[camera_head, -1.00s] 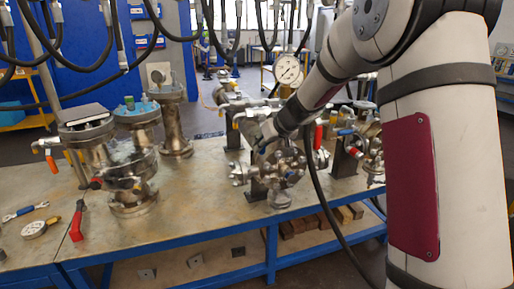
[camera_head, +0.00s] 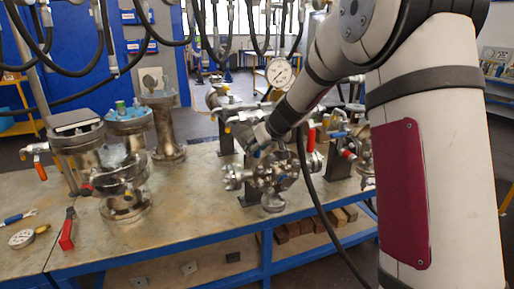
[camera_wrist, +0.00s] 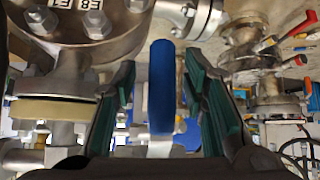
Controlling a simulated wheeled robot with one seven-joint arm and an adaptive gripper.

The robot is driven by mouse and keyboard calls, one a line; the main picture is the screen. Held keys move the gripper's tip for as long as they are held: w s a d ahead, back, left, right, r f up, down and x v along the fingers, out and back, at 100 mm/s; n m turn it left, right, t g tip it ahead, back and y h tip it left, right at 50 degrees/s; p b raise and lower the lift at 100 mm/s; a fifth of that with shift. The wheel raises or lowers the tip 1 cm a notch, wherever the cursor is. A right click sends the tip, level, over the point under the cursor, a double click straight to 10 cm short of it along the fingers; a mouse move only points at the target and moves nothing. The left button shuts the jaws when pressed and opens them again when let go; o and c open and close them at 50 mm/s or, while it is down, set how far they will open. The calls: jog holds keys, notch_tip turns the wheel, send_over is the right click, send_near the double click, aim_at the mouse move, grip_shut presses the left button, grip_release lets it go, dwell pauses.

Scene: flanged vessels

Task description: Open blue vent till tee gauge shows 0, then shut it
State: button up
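A blue vent handle (camera_wrist: 162,85) stands upright in the wrist view, between the two green-lined fingers of my gripper (camera_wrist: 160,95). Gaps show on both sides of the handle, so my gripper is open around it and not closed on it. A round white dial gauge (camera_head: 279,72) stands above the flanged piping in the head view, left of my arm. Its needle is too small to read. In the head view my gripper (camera_head: 258,148) is down at the metal vessel cluster (camera_head: 272,172), and its fingers are mostly hidden.
Flanged vessels (camera_head: 124,165) stand on the left of the bench (camera_head: 165,225). A loose gauge (camera_head: 21,239) and a red-handled tool (camera_head: 67,230) lie near the front left. Red-handled valves (camera_wrist: 290,62) sit right of my gripper. A large flange (camera_wrist: 90,25) is close on its left.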

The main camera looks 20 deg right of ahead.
jog(key=shift+r, duration=0.1)
jog(key=v, duration=1.1)
jog(key=shift+s+r, duration=0.25)
jog(key=shift+s, duration=0.1)
jog(key=s+a+r+g, duration=0.1)
jog(key=s+a+r, duration=0.2)
jog(key=s+a, duration=0.5)
jog(key=s+f+m+g+p, duration=0.1)
jog(key=s, duration=1.4)
jog(key=s+f+m+g+h+p, duration=0.1)
jog(key=s+f+g+p, duration=0.1)
jog(key=s, duration=1.3)
jog(key=shift+a+g+h, duration=0.25)
jog(key=shift+g+h, duration=0.05)
